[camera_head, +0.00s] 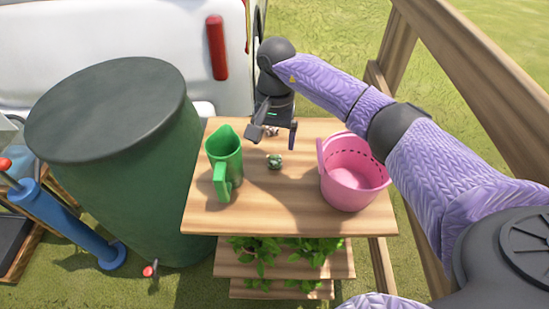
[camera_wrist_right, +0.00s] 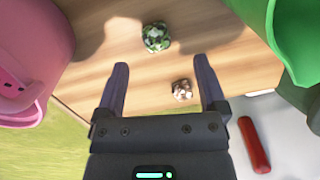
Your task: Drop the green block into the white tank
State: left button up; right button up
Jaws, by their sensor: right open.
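A small green-and-white patterned block (camera_head: 274,161) lies on the wooden table, between a green pitcher and a pink bucket. In the right wrist view the green block (camera_wrist_right: 156,37) is beyond the fingertips, apart from them. My right gripper (camera_head: 276,138) is open and empty over the far part of the table; its fingers (camera_wrist_right: 160,62) are spread in the wrist view. A large white tank-like body (camera_head: 125,25) stands behind the table; only part of it shows, and its opening cannot be made out. My left gripper is out of view.
A green pitcher (camera_head: 225,160) stands left, a pink bucket (camera_head: 350,185) right. A small brownish patterned block (camera_wrist_right: 182,90) lies near my right gripper. A dark green barrel (camera_head: 120,170) stands left of the table, a wooden fence (camera_head: 460,70) right. The front tabletop is clear.

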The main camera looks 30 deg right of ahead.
aim_at(275, 158)
jog(key=f, duration=0.1)
jog(key=f+b, duration=0.1)
jog(key=f, duration=0.3)
jog(key=shift+s+f, duration=0.2)
jog(key=shift+s, duration=0.2)
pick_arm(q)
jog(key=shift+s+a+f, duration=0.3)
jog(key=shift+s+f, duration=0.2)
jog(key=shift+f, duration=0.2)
pick_arm(e)
jog(key=shift+r, duration=0.1)
grip_shut()
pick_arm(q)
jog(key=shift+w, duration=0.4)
